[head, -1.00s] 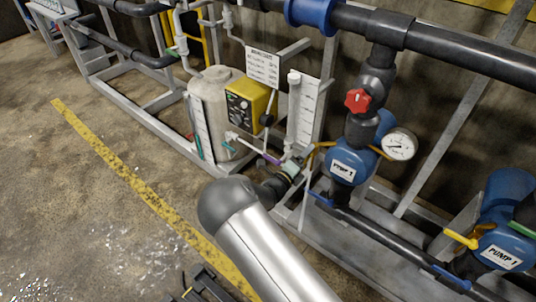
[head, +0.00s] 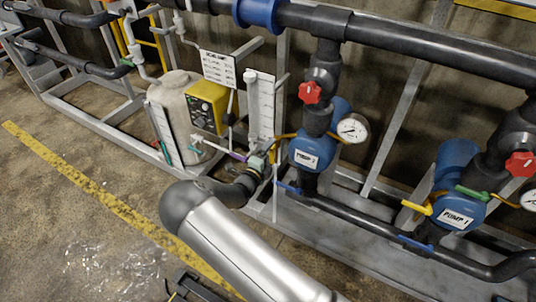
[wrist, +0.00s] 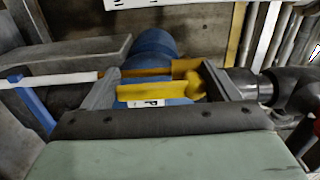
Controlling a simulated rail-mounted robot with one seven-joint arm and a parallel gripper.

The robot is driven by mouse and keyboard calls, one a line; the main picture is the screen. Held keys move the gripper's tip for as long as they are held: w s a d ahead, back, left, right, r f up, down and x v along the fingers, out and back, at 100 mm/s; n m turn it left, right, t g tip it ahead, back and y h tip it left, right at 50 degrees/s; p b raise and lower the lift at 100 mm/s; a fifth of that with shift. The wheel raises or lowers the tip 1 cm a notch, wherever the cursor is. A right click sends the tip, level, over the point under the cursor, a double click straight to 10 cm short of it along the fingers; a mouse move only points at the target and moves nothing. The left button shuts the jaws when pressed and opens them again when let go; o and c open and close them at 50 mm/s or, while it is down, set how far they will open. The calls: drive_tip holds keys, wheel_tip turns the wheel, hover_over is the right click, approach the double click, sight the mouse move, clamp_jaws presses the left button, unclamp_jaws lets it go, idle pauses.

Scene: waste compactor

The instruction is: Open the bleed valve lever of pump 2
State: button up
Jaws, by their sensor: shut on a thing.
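Pump 2 (head: 318,142) is a blue pump with a white label in the middle of the head view. Its blue body (wrist: 153,47) and part of the label show in the wrist view. A yellow lever (wrist: 150,91) lies in front of the body, between the two fingers of my gripper (wrist: 158,84). My gripper is shut on this lever, though the exact contact is hard to see. In the head view my gripper (head: 261,160) is small, just left of the pump, and my arm hides part of the area below it.
A pale tank (head: 180,105) with a yellow box (head: 207,107) stands left. Floor at left is free.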

drive_tip(key=o, duration=1.3)
drive_tip(key=shift+s, duration=0.15)
drive_tip(key=v, duration=1.7)
drive_tip(key=shift+s+a, duration=0.1)
drive_tip(key=s+d+r+m+g+h+p, duration=0.25)
drive_tip(key=d+r+m+g, duration=0.45)
drive_tip(key=d+m, duration=0.45)
drive_tip(key=s+d+r+m+g+h+p, duration=0.15)
drive_tip(key=s+d+r+m+g, duration=0.25)
drive_tip(key=d+r+m+g, duration=0.55)
drive_tip(key=s+d+r+m+y+p, duration=0.2)
drive_tip(key=s+r+m+y, duration=0.3)
drive_tip(key=m, duration=0.9)
drive_tip(key=s+d+r+m+y+p, duration=0.3)
drive_tip(key=s+r+m+y, duration=0.3)
drive_tip(key=s+m, duration=0.5)
wheel_tip(320, 180, up, 2)
drive_tip(key=d+m, duration=0.1)
drive_tip(key=m, duration=0.2)
drive_tip(key=shift+s+r+y, duration=0.25)
drive_tip(key=shift+s+y, duration=0.05)
drive_tip(key=shift+s, duration=0.05)
